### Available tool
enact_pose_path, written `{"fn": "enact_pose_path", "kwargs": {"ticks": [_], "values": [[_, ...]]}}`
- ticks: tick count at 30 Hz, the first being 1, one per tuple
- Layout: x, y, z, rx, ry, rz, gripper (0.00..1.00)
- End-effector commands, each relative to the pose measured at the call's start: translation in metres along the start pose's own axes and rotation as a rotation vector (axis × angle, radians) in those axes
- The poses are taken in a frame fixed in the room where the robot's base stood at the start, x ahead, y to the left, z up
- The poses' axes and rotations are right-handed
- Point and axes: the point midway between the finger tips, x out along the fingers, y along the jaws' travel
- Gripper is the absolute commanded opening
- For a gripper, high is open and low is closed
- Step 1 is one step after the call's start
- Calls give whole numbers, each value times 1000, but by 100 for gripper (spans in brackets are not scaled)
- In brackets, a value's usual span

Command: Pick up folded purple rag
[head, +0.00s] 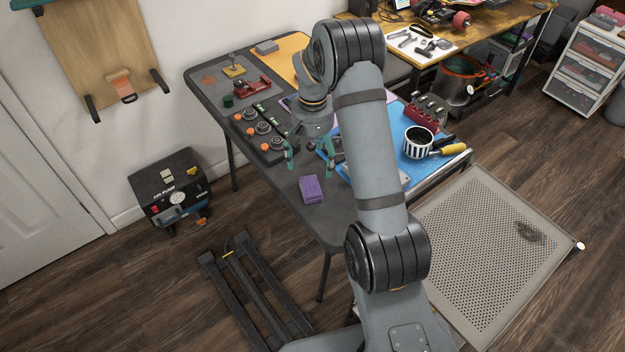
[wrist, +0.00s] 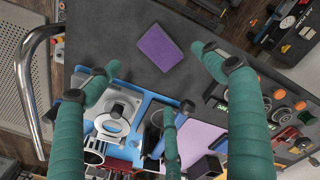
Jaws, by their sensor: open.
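The folded purple rag (head: 310,189) is a small block-like bundle lying flat on the near end of the dark grey table (head: 338,222). In the wrist view the rag (wrist: 159,48) lies at the upper middle, slightly turned, with bare table around it. My gripper (head: 302,162) is above the table, a little behind the rag in the head view. Its green fingers are spread wide and hold nothing. In the wrist view my gripper's fingertips (wrist: 150,60) stand to either side of the rag, apart from it.
A blue mat (head: 412,172) with a striped mug (head: 417,142) and a yellow-handled tool (head: 449,150) lies to the right. The table around the rag is clear. An air pump (head: 172,192) stands on the floor.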

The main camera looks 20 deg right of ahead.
Motion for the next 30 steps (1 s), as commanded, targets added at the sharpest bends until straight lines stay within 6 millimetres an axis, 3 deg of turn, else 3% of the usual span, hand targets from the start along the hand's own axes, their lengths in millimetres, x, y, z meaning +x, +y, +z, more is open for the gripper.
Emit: {"fn": "enact_pose_path", "kwargs": {"ticks": [21,30], "values": [[89,1,2,-15,-6,-2,82],[100,1,0,-14,0,-2,82]]}}
